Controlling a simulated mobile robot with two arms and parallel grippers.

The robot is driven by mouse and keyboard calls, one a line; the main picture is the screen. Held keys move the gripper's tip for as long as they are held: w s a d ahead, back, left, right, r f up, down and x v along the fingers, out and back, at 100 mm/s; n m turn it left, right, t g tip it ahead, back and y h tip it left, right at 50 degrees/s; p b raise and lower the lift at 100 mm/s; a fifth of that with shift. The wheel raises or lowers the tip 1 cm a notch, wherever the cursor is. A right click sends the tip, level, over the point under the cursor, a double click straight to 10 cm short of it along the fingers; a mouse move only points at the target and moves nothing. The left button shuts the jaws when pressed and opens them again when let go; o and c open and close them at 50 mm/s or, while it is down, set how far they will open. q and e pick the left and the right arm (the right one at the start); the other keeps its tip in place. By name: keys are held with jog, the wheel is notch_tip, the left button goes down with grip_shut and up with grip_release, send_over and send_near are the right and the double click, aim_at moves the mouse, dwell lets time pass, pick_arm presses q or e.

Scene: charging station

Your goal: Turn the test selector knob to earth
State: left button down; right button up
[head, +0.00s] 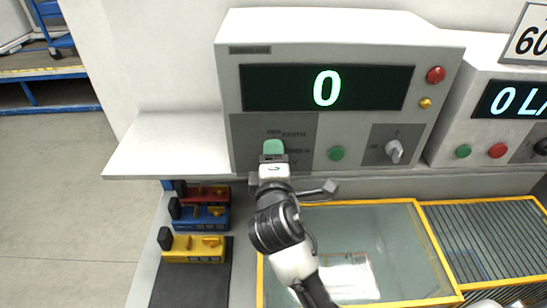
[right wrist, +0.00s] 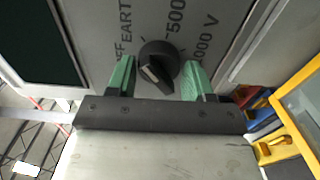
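The test selector knob (right wrist: 158,66) is black with a light face on its grip and shows in the right wrist view. Printed labels stand around it: OFF, EARTH, 500 and 1000 V. I cannot tell for sure which label it points at. My right gripper (right wrist: 158,78) is open, with one green finger on each side of the knob and a visible gap to each. In the head view my right gripper (head: 273,150) is in front of the selector panel (head: 244,130) and hides the knob. My left gripper is not in view.
The tester's display (head: 326,88) reads 0. A green button (head: 336,153), a grey knob (head: 394,150), a red button (head: 436,75) and a yellow light (head: 425,103) are on its front. Red, blue and yellow blocks (head: 194,248) lie below left. A yellow-framed glass panel (head: 365,240) is below.

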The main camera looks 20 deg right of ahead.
jog(key=o, duration=0.3)
jog(key=shift+o, duration=0.2)
jog(key=shift+s, duration=0.1)
jog(key=b+v, duration=0.3)
jog(key=v, duration=0.7)
jog(key=shift+s, duration=0.35)
